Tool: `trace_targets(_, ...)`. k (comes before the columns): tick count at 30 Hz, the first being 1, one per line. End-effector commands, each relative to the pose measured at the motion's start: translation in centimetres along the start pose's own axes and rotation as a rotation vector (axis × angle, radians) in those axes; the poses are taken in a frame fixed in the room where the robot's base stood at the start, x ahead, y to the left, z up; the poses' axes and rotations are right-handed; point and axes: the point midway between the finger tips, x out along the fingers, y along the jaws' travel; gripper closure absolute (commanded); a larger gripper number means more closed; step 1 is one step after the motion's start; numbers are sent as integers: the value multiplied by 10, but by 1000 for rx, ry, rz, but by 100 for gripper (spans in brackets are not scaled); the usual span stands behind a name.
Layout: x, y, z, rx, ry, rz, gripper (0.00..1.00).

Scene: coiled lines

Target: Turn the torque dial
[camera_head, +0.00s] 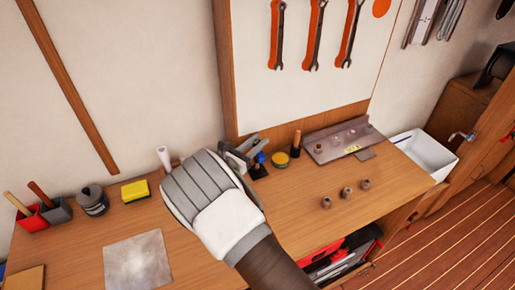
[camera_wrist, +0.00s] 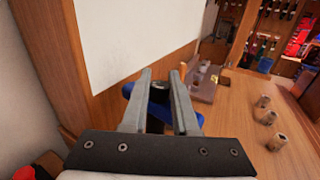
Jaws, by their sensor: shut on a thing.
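The torque dial appears to be the small blue piece with a dark top (camera_wrist: 157,86) between my fingers in the wrist view. In the head view its blue part (camera_head: 260,158) shows above a dark base at the back of the bench. My gripper (camera_wrist: 160,73) is shut on it, with one finger on each side; the gripper also shows in the head view (camera_head: 243,152). My fingers and hand hide much of the dial, so any marking or its turned angle cannot be read.
Three small sockets (camera_head: 346,192) stand on the wooden bench to the right. A yellow sponge (camera_head: 135,191) and grey canister (camera_head: 93,200) stand left.

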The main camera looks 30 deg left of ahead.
Motion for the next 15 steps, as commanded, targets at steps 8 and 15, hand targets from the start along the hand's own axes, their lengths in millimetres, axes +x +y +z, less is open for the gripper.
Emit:
trace_targets(8, 0, 0, -1, 0, 2, -79, 100)
trace_targets(15, 0, -1, 0, -2, 3, -82, 100)
